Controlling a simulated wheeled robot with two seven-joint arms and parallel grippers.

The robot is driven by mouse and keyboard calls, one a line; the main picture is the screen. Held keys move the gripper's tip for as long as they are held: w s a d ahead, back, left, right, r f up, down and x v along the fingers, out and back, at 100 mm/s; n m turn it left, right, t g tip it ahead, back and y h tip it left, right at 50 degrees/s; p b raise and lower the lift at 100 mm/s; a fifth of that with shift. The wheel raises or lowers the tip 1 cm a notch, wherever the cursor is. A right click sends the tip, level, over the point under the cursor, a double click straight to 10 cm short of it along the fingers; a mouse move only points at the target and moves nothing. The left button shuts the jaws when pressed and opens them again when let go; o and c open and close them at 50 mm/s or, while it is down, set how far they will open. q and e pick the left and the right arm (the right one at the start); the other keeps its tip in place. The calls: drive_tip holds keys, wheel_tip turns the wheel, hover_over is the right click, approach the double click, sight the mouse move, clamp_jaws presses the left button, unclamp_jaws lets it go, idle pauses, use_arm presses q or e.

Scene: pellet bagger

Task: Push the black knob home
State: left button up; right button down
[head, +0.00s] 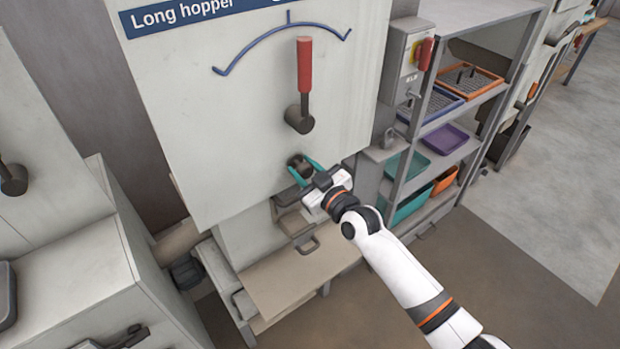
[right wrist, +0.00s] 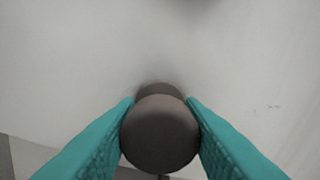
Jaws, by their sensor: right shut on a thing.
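The black knob (head: 297,160) sticks out of the lower part of the pale hopper panel, below a red-handled lever. My right gripper (head: 304,174) reaches it from the lower right, with its teal fingers on either side. In the right wrist view the knob's round, dark face (right wrist: 159,135) sits between the two teal fingertips (right wrist: 161,112), which touch its sides. A narrower dark part shows behind the face, against the panel. My left gripper is not in the head view.
A small tan table (head: 285,280) stands below. A grey shelf unit (head: 475,110) with trays and a switch box (head: 403,58) stand to the right.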

drive_tip(key=c, duration=1.3)
unclamp_jaws()
drive_tip(key=o, duration=0.4)
drive_tip(key=shift+w+a, duration=0.15)
drive_tip(key=shift+c, duration=0.2)
drive_tip(key=b+v, duration=0.1)
drive_tip(key=v, duration=1.1)
drive_tip(key=shift+b, duration=0.35)
drive_tip(key=shift+f, duration=0.1)
